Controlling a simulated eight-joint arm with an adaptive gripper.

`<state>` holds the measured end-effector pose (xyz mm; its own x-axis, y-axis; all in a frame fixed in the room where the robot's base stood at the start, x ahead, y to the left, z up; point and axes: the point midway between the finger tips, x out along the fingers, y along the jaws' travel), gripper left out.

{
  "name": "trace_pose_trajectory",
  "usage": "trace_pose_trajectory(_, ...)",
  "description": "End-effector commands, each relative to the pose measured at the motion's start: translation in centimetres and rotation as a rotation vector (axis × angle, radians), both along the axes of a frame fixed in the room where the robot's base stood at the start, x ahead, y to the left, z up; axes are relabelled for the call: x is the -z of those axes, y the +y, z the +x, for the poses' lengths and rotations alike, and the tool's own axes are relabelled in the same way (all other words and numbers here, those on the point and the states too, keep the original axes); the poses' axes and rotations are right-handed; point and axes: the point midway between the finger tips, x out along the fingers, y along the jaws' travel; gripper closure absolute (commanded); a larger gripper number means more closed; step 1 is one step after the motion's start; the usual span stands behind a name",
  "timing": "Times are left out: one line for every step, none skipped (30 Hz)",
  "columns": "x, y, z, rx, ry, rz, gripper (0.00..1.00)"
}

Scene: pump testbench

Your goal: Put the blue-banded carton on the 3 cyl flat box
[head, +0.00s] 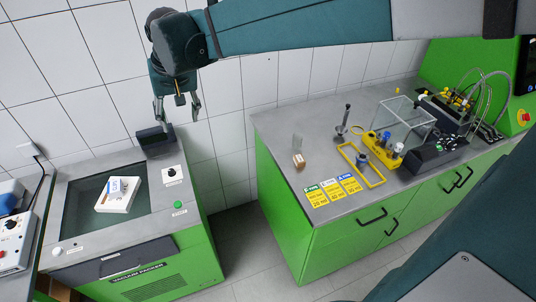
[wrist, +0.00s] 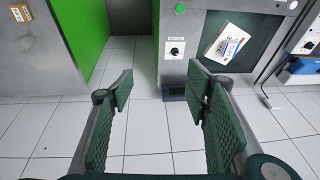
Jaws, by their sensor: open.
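A white flat box (head: 118,204) lies in the open chamber of the green-and-grey machine at the left; it also shows in the wrist view (wrist: 211,47). A small white carton with blue (head: 116,186) rests on top of the flat box and shows in the wrist view (wrist: 231,46). Its fine print is too small to read. My gripper (head: 178,112) is open and empty, in the air behind and to the right of the machine, apart from both boxes. Its two spread fingers also show in the wrist view (wrist: 160,85).
A small brown carton (head: 298,161) stands on the grey bench at the right. Yellow cards (head: 332,191), a yellow frame (head: 361,165) and a clear-walled rig (head: 402,122) are also there. A floor gap separates bench and machine. A control box (head: 14,240) stands at far left.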

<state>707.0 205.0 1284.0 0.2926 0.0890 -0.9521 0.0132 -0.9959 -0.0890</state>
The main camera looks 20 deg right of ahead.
Motion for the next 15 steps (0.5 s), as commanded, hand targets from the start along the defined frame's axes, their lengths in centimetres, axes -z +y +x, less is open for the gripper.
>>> trace_pose_trajectory(-0.3, -1.0, -0.9, 0.003, -0.010, 0.001, 0.52)
trace_pose_trajectory(-0.4, -1.5, -1.4, 0.003, -0.016, 0.001, 0.52)
trace_pose_trajectory(-0.6, -2.3, -2.0, 0.003, -0.023, 0.000, 0.52)
trace_pose_trajectory(-0.7, -2.7, -2.5, 0.004, -0.029, 0.000, 0.52)
trace_pose_trajectory(-0.9, -3.2, -3.0, 0.003, -0.035, 0.000, 0.52)
trace_pose_trajectory(-1.0, -3.9, -3.6, 0.004, -0.043, 0.000, 0.52)
trace_pose_trajectory(-1.1, -4.4, -4.1, 0.005, -0.049, -0.001, 0.52)
trace_pose_trajectory(-1.1, -4.9, -4.6, 0.006, -0.054, -0.002, 0.52)
trace_pose_trajectory(-1.2, -5.5, -5.3, 0.005, -0.062, -0.002, 0.52)
trace_pose_trajectory(-1.3, -6.0, -5.7, 0.005, -0.068, -0.004, 0.52)
trace_pose_trajectory(-1.3, -6.4, -6.3, 0.006, -0.074, -0.003, 0.52)
trace_pose_trajectory(-1.4, -7.0, -6.9, 0.007, -0.082, -0.004, 0.52)
trace_pose_trajectory(-1.4, -7.5, -7.4, 0.008, -0.088, -0.005, 0.52)
trace_pose_trajectory(-1.4, -7.9, -7.9, 0.007, -0.093, -0.006, 0.52)
trace_pose_trajectory(-1.5, -8.5, -8.6, 0.008, -0.102, -0.007, 0.52)
